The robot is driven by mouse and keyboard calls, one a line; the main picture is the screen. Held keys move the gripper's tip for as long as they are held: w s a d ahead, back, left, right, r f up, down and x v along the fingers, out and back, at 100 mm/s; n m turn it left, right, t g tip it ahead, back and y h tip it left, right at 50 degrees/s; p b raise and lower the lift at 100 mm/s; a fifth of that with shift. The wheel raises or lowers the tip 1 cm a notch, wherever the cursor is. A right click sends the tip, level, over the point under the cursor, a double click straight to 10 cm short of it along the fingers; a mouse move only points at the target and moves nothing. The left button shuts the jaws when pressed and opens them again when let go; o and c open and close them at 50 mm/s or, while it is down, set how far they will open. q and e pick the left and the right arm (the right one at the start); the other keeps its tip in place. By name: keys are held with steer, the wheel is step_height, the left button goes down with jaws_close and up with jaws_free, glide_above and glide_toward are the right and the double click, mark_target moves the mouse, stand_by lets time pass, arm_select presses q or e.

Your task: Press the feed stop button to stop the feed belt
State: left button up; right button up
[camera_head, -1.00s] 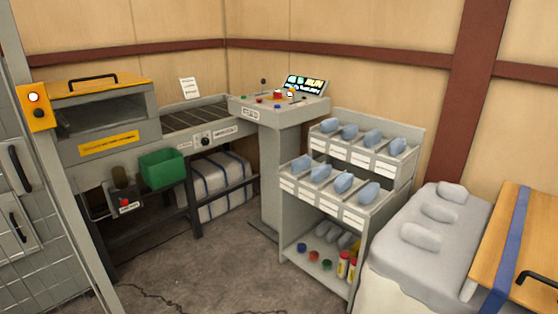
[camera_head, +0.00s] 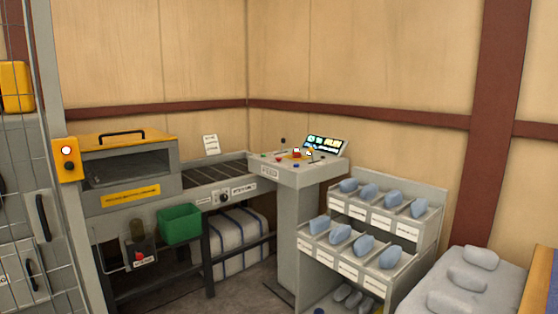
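The feed console (camera_head: 300,176) is a grey pedestal with a sloped top, labelled FEED on its front. Its top carries several small coloured buttons, among them a red one (camera_head: 297,154). Which of them is the feed stop button is too small to read. A lit display (camera_head: 325,144) at the back of the console shows green and white marks. The feed belt (camera_head: 205,174) is a dark slatted conveyor running left from the console to a grey machine with a yellow top (camera_head: 125,160). Neither of my grippers is in view.
A rack of bins (camera_head: 375,235) with blue-grey pieces stands right of the console. A padded table (camera_head: 465,285) is at bottom right. A green bin (camera_head: 180,223) hangs before the belt. A mesh gate (camera_head: 25,200) closes the left side. Some floor shows at bottom centre.

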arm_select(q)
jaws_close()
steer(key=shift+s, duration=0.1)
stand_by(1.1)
